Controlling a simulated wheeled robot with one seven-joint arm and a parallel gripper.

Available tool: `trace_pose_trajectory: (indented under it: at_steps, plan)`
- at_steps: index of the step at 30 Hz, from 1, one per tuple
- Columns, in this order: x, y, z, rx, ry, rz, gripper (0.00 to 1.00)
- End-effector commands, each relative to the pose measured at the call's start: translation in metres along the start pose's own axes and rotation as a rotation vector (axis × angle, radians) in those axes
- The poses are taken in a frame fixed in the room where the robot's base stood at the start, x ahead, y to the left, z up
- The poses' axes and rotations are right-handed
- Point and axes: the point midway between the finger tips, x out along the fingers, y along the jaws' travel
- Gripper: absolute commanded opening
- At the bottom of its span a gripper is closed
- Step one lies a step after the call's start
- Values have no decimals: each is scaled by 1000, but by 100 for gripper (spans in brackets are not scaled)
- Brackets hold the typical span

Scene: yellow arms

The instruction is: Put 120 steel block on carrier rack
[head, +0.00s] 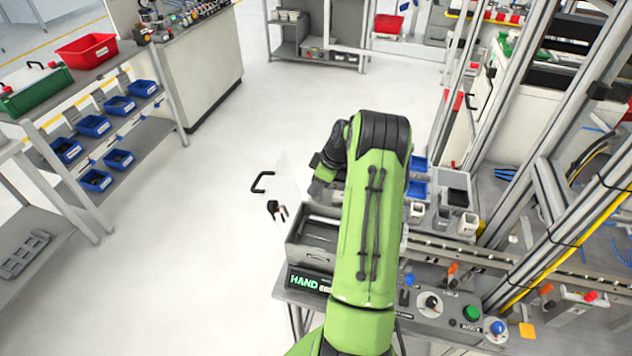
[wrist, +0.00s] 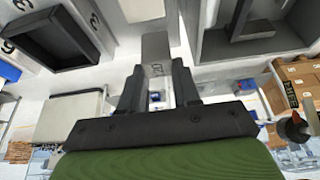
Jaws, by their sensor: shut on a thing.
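My gripper (wrist: 156,82) is shut on a grey steel block (wrist: 156,47) in the wrist view. The block stands out between the two black fingers, with a partly legible dark number on its face. In the head view my green arm hides the fingers and the block. I cannot tell for sure which thing is the carrier rack. A grey frame with a dark recess and numbers (wrist: 62,38) shows at the upper left of the wrist view, apart from the block. Another grey, walled holder (wrist: 255,35) shows at the upper right.
In the head view, a grey open tray (head: 312,238) sits on the workbench beside my arm, with a control panel (head: 445,305) at the front. Metal posts (head: 560,180) crowd the right. A shelf with blue bins (head: 93,125) stands left. The floor (head: 215,200) between is clear.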

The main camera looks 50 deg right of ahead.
Motion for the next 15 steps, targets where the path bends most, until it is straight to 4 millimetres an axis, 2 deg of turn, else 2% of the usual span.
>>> trace_pose_trajectory:
  at_steps: [15]
  plan:
    - [7,0,3,0,0,0,0]
